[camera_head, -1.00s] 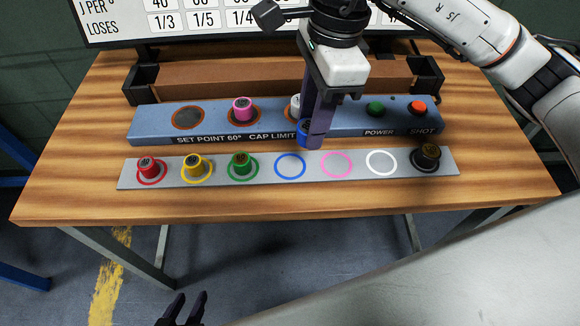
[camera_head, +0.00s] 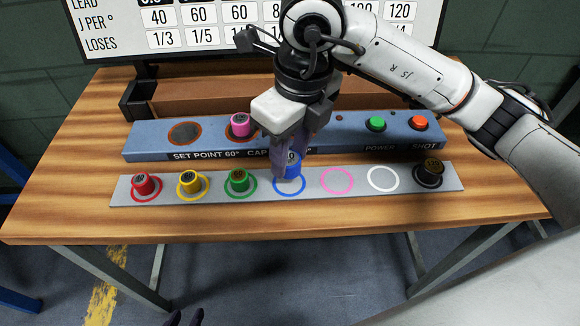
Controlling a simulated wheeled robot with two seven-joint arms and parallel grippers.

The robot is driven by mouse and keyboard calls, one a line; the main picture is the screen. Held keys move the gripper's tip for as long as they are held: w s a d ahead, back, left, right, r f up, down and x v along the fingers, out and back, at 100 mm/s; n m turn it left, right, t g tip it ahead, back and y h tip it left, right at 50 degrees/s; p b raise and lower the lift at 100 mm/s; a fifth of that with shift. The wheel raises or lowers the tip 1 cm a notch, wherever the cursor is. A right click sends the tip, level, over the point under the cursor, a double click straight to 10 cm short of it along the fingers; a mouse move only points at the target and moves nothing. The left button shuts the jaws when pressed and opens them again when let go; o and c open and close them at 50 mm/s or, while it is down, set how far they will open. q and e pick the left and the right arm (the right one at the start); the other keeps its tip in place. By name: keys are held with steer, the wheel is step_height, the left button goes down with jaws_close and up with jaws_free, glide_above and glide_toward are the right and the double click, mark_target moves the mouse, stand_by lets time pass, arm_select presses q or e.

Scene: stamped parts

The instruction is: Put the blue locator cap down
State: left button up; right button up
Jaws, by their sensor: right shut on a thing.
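The blue locator cap (camera_head: 293,170) is between the fingers of my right gripper (camera_head: 286,168), which is shut on it. The cap is upright at the blue ring (camera_head: 289,191) on the grey strip (camera_head: 210,195). The fingers hide part of it, and I cannot tell whether its base touches the strip. My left gripper (camera_head: 185,318) shows only its dark fingertips at the bottom edge, apart and empty, away from the table.
Red (camera_head: 145,184), yellow (camera_head: 190,181), green (camera_head: 239,180) and black (camera_head: 430,170) caps stand on the strip. The pink (camera_head: 337,181) and white (camera_head: 383,179) rings are empty. A pink cap (camera_head: 242,124) stands on the blue console (camera_head: 150,142), with green (camera_head: 376,124) and red (camera_head: 419,123) buttons.

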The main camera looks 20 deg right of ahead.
mark_target(292, 160)
steer(key=shift+f, duration=1.85)
steer(key=shift+f, duration=0.1)
steer(key=shift+f+b, duration=0.15)
steer(key=shift+b, duration=0.2)
steer(key=o, duration=1.1)
steer(key=shift+c, duration=0.2)
steer(key=r, duration=0.4)
steer(key=s+r+p, duration=0.1)
steer(key=r, duration=0.7)
steer(key=shift+s+d+r, duration=0.15)
steer(key=shift+d+r, duration=0.1)
steer(key=shift+d, duration=0.15)
